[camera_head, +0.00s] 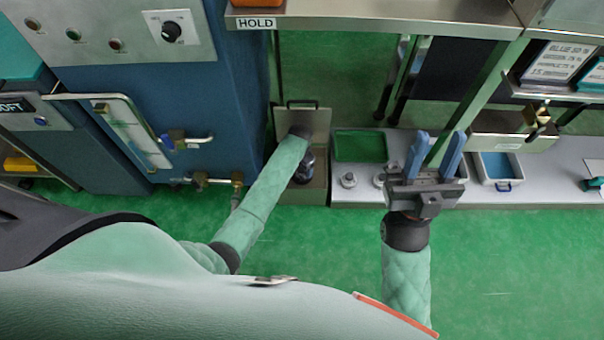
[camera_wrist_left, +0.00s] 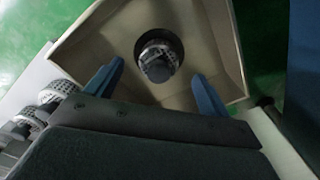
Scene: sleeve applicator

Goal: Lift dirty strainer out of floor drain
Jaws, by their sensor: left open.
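The dirty strainer (camera_wrist_left: 158,56), a round grey piece with a dark knob, sits in the drain opening at the bottom of the tan drain box (camera_wrist_left: 226,45). My left gripper (camera_wrist_left: 158,72) is open, its blue fingers apart to either side of the strainer's line and nothing between their tips. In the head view my left arm reaches down to the drain box (camera_head: 316,190), whose strainer is hidden; the dark gripper (camera_head: 304,168) is mostly covered by the arm. My right gripper (camera_head: 440,148) is open and empty above the grey counter.
A raised lid (camera_head: 315,120) with a handle stands behind the drain box. Other small strainer-like pieces (camera_head: 348,180) stand on the grey counter (camera_head: 350,197), near a green tray (camera_head: 360,147) and a white-rimmed blue bin (camera_head: 497,166). A blue cabinet (camera_head: 190,90) stands left. Green floor in front is clear.

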